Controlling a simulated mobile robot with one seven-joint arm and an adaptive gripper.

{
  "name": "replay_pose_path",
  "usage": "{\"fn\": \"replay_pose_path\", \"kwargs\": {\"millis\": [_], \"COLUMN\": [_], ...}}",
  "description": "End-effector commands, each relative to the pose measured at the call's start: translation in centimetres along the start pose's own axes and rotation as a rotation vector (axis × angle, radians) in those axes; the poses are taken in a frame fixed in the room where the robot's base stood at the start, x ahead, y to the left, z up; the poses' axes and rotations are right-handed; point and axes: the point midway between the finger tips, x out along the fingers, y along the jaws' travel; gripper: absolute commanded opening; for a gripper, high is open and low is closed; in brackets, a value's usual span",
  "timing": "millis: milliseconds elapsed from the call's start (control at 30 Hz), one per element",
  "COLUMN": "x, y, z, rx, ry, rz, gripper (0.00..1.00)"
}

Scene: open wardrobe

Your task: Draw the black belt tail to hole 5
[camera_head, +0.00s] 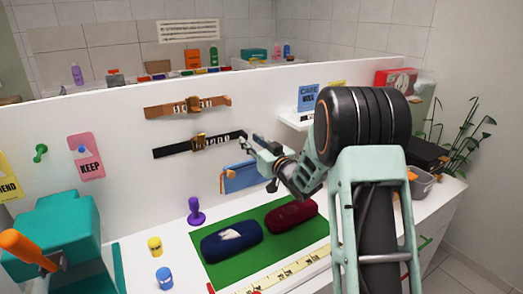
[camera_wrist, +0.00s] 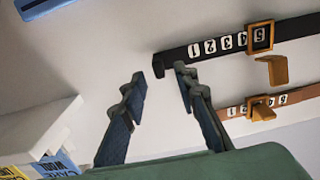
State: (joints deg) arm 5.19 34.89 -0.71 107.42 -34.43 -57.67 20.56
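The black belt (camera_head: 172,150) runs along the white panel through a tan-gold buckle (camera_head: 198,143), with white numbers on its strip. In the wrist view, the belt (camera_wrist: 210,49) passes through the square buckle (camera_wrist: 261,23), and a 5 shows inside the frame. The belt's tail end (camera_wrist: 161,66) is a dark, bent tip. My gripper (camera_wrist: 159,75) is open and empty, with the tail end close to its fingertips and roughly between them in the picture. I cannot tell the depth gap. In the head view, my gripper (camera_head: 262,145) is just right of the tail.
A brown belt (camera_head: 160,111) hangs above the black one. A blue pouch (camera_head: 240,178) hangs below my gripper. A small white shelf (camera_head: 296,120) is at the right. A green mat (camera_head: 262,253) bears a navy case (camera_head: 231,243) and a dark red case (camera_head: 291,215).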

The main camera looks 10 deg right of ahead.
Motion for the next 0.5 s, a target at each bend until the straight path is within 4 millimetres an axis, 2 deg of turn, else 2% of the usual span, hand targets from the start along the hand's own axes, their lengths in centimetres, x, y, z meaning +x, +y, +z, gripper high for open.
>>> {"fn": "replay_pose_path", "kwargs": {"millis": [33,200,400,500], "x": [-1.2,-4.5,-7.3,-8.0], "y": [0.2,0.1,0.1,0.0], "z": [-0.1,-0.1,0.0,-0.1], "rx": [0.001,0.000,0.000,0.000], "ry": [0.000,0.000,0.000,0.002], "rz": [0.004,0.003,0.002,0.001], "gripper": [0.28,0.28,0.28,0.28]}}
